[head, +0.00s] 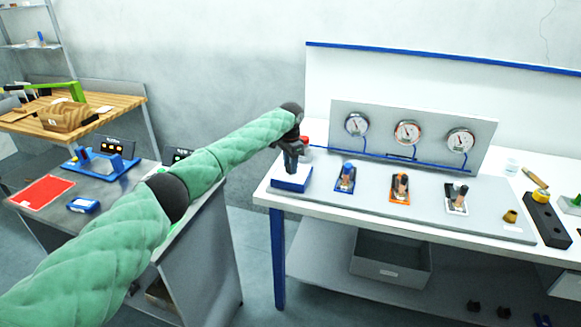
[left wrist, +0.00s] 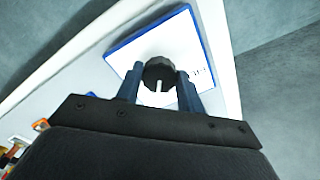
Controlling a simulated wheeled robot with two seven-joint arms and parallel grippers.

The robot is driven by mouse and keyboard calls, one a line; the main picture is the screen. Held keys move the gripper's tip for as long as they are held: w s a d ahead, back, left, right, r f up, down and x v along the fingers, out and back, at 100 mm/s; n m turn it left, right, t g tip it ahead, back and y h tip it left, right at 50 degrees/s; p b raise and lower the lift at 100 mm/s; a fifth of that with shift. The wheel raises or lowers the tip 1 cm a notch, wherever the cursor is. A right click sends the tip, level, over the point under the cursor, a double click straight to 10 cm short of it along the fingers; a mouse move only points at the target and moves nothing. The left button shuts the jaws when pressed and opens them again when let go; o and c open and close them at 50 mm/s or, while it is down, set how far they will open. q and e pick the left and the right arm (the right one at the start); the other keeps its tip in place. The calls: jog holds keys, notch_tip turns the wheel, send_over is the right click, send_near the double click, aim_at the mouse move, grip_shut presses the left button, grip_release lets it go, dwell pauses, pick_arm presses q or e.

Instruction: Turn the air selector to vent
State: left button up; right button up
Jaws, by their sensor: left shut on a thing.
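The air selector is a blue-edged box with a white top (head: 291,180) at the left end of the white bench. In the left wrist view its white label plate (left wrist: 195,42) shows with a black round knob (left wrist: 158,74) that has a white pointer mark. My left gripper (head: 291,160) points down over the box, and its two fingers (left wrist: 160,90) are shut on the knob, one on each side. Most of the plate's lettering is hidden by the fingers or too small to read. My right gripper is in neither view.
Three gauges stand on a grey panel (head: 340,115) behind blue, orange and white valve blocks (head: 400,188) to the right of the selector. A grey bin (head: 390,262) sits on the shelf below. A grey cabinet with a red sheet (head: 42,192) stands at left.

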pick_arm(q)
jog(key=shift+m, duration=1.2)
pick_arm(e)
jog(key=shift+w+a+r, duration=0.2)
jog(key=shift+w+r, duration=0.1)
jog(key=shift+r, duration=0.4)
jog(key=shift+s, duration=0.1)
pick_arm(q)
jog(key=o, duration=1)
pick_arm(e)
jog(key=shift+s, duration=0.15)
pick_arm(q)
jog(key=shift+r+b, duration=0.1)
jog(key=shift+b, duration=0.2)
jog(key=shift+r, duration=0.2)
notch_tip(320, 180, up, 6)
jog(key=b, duration=0.2)
jog(key=shift+r+b, duration=0.15)
jog(key=shift+b, duration=0.2)
jog(key=shift+r, duration=0.45)
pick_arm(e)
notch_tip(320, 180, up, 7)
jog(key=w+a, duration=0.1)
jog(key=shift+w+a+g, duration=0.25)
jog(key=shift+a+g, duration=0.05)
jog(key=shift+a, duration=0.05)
